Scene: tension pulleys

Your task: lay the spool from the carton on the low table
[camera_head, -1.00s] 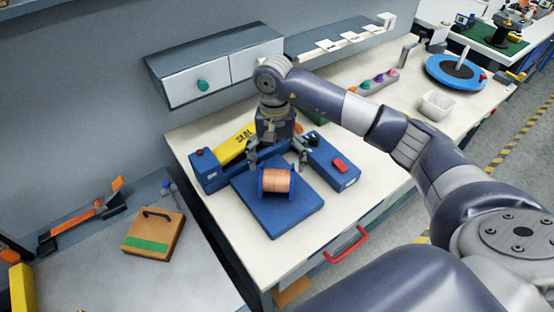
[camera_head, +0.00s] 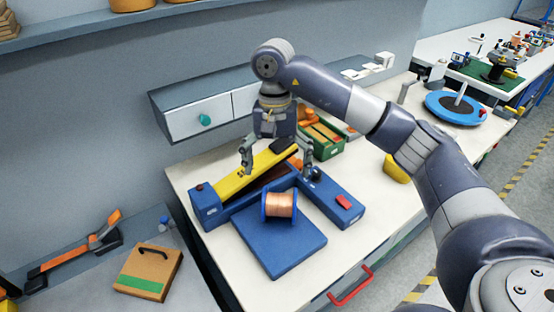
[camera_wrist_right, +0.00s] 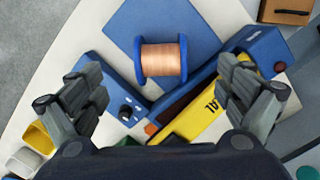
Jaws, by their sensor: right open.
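The spool (camera_head: 280,205), with copper-coloured winding and blue flanges, lies on its side on the flat blue plate (camera_head: 282,252) of the blue sealing device, not in a carton. It also shows in the right wrist view (camera_wrist_right: 161,60). My right gripper (camera_head: 276,172) is open and empty, fingers pointing down, above the device and a little behind the spool. In the wrist view its fingers are spread wide either side of the spool, touching nothing I can see. A brown carton-like box (camera_head: 146,272) with a green stripe and dark handle sits on the grey low table (camera_head: 88,290). My left gripper is out of view.
The device's yellow arm (camera_head: 243,178) stands raised beside the gripper, with blue housings (camera_head: 207,207) around. A green box (camera_head: 325,143) is behind. An orange-and-black tool (camera_head: 75,253) lies at the low table's back.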

